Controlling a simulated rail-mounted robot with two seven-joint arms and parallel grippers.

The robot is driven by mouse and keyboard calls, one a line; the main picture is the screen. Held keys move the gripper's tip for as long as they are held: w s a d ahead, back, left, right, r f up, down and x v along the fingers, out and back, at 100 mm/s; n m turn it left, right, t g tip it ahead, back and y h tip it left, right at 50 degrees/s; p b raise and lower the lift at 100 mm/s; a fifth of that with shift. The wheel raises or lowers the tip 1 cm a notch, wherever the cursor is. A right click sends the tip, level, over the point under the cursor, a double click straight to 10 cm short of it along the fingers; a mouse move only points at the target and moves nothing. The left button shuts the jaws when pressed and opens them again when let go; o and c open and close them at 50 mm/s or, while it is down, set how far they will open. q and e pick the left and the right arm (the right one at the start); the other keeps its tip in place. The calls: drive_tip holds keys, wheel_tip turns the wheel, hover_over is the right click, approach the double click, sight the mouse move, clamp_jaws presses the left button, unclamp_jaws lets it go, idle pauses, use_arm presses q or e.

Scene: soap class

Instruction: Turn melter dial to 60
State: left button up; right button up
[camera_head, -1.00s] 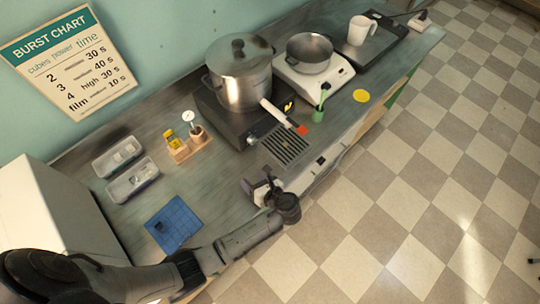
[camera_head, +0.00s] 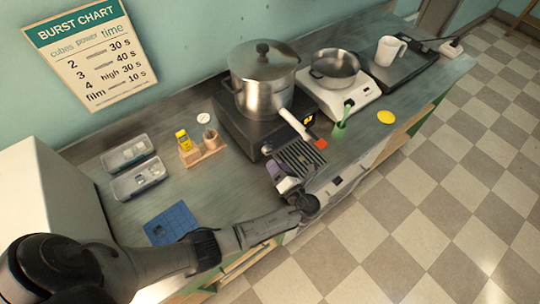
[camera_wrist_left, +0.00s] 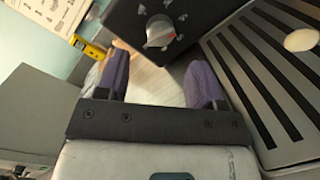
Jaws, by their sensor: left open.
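The melter (camera_head: 240,128) is a black box with a large lidded steel pot (camera_head: 263,78) on it. The dial's exact setting is too small to read. My left gripper (camera_head: 276,168) is just in front of the melter. Its purple fingers, also in the left wrist view (camera_wrist_left: 158,70), are open and empty, with the dial ahead between them and apart from them. My right gripper is not in view.
A slotted dark grate (camera_head: 300,157) lies right beside my left gripper. A wooden holder (camera_head: 205,150), grey trays (camera_head: 138,180) and a blue mat (camera_head: 172,222) are left.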

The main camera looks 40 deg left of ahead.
sight(268, 151)
use_arm(q)
drive_tip(key=x, duration=0.5)
drive_tip(key=shift+w+a, duration=0.15)
drive_tip(key=shift+a, duration=0.1)
